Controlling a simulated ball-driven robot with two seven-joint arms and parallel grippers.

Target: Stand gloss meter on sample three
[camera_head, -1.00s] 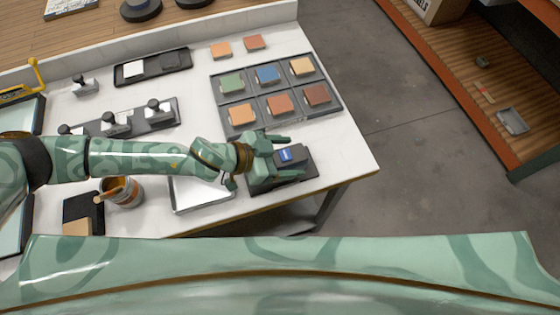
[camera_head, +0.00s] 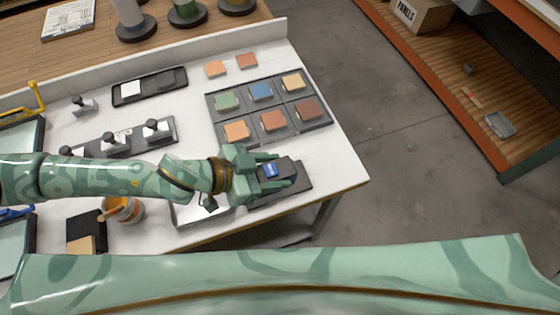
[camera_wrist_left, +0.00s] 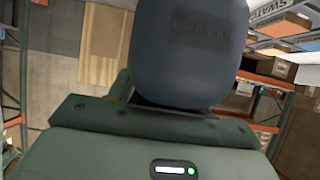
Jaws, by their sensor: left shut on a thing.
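The gloss meter (camera_head: 285,170) is a dark block with a small blue display, at the table's front right on a dark flat base (camera_head: 303,185). My left gripper (camera_head: 279,173) is shut on it from the left, fingers along its two sides. In the left wrist view the meter (camera_wrist_left: 188,50) is a rounded dark grey body filling the upper middle. The sample tray (camera_head: 327,122) lies just behind, with green, blue and yellow samples in its back row and orange, red-orange and brown in front. No sample numbers are readable. My right gripper is not in view.
A white-topped tray (camera_head: 182,213) lies under my left forearm. A paint can (camera_head: 125,212) stands left of it. A dark rack with stamp-like tools (camera_head: 115,140) and two loose chips (camera_head: 246,61) are farther back. The table's right edge is close to the meter.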

